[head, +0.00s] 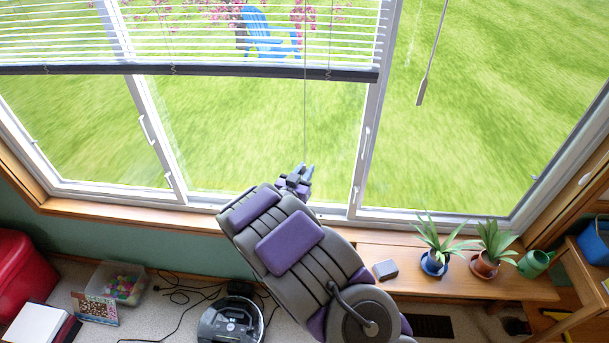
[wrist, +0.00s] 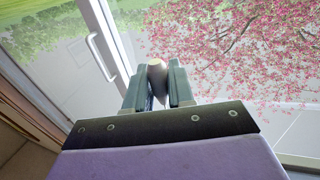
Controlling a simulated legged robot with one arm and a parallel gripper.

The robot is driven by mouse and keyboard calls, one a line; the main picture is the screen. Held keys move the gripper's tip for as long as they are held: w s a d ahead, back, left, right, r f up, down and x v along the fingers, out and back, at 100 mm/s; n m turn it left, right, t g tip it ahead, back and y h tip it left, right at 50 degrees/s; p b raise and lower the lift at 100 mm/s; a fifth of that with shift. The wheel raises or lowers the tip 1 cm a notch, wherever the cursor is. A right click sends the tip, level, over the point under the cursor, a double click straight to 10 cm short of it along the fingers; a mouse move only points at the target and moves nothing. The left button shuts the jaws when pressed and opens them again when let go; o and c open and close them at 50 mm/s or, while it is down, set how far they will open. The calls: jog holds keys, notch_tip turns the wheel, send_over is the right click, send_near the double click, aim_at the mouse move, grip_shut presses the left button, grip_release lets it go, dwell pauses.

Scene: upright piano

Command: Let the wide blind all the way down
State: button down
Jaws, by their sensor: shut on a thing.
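The wide blind (head: 180,45) hangs at the upper left of the head view. Its slats cover only the upper part of the left and middle windows. Its dark bottom rail (head: 215,71) is roughly level, well above the sill. A thin cord (head: 305,115) runs down from the blind to my gripper (head: 300,174), which is in front of the glass below the rail. In the wrist view, my gripper (wrist: 155,88) is shut on a pale, tapered cord knob (wrist: 157,74), which sits between the two fingers. The knob is hidden or too small to tell in the head view.
Another cord with a flat pull (head: 421,92) hangs before the right window. A robot vacuum (head: 231,320), cables and a toy bin (head: 119,283) are on the floor.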

jog(key=a+p, duration=0.2)
jog(key=a, duration=0.3)
jog(key=shift+f+p, duration=0.35)
jog(key=shift+p, duration=0.05)
notch_tip(320, 180, up, 9)
jog(key=p, duration=0.5)
notch_tip(320, 180, up, 9)
jog(key=p, duration=0.5)
dwell(0.4)
notch_tip(320, 180, up, 9)
jog(key=p, duration=0.6)
